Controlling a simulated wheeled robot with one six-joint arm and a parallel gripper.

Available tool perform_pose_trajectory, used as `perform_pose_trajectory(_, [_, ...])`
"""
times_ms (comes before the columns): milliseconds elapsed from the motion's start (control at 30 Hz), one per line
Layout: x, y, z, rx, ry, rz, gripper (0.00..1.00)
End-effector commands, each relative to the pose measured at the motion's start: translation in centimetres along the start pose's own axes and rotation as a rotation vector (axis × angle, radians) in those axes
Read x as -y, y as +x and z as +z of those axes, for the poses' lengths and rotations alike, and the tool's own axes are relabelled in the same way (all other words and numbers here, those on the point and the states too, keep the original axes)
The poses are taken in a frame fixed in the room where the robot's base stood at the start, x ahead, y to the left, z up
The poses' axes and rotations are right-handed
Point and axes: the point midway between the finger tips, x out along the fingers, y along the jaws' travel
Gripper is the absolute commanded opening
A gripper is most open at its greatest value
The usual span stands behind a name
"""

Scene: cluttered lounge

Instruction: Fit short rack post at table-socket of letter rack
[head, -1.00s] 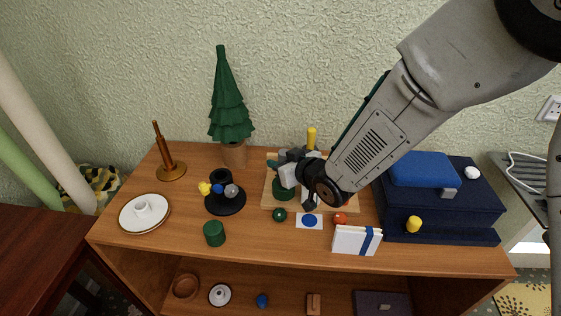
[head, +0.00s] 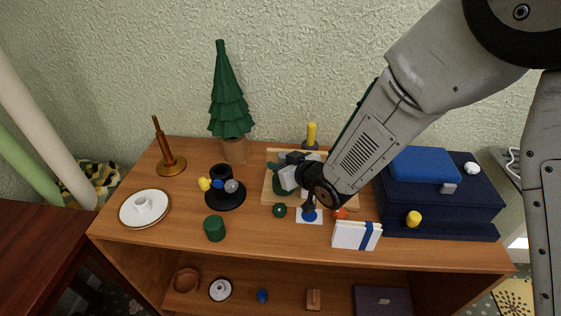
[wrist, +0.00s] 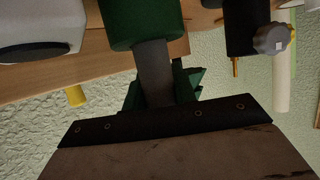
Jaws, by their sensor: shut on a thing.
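My gripper (head: 286,180) is over the pale wooden board on the table, with its jaws mostly hidden by its own body in the head view. In the wrist view a thick dark green cylinder (wrist: 140,18) stands at the end of a grey finger. I take it for the held short rack post; its far end is out of frame. In the head view dark green (head: 279,188) shows beside the gripper. The wooden board (head: 269,197) may be the letter rack's base. I cannot make out the table-socket or whether the post touches it.
A yellow post (head: 312,133) stands on a dark base behind the board. A black stand (head: 225,200) is left; a navy case (head: 470,205) is right.

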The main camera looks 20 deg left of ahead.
Motion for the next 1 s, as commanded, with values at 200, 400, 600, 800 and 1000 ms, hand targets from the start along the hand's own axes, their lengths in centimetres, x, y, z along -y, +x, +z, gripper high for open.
perform_pose_trajectory(200, [0.0,0.2,0.5,0.000,0.001,0.000,0.04])
perform_pose_trajectory(400, [0.0,0.4,1.0,-0.001,0.001,0.000,0.04])
perform_pose_trajectory(600, [0.0,0.6,1.4,0.000,0.000,0.000,0.32])
perform_pose_trajectory(800, [0.0,0.6,1.3,0.000,0.000,0.000,0.52])
perform_pose_trajectory(1000, [0.0,0.6,1.4,0.000,0.000,0.000,0.52])
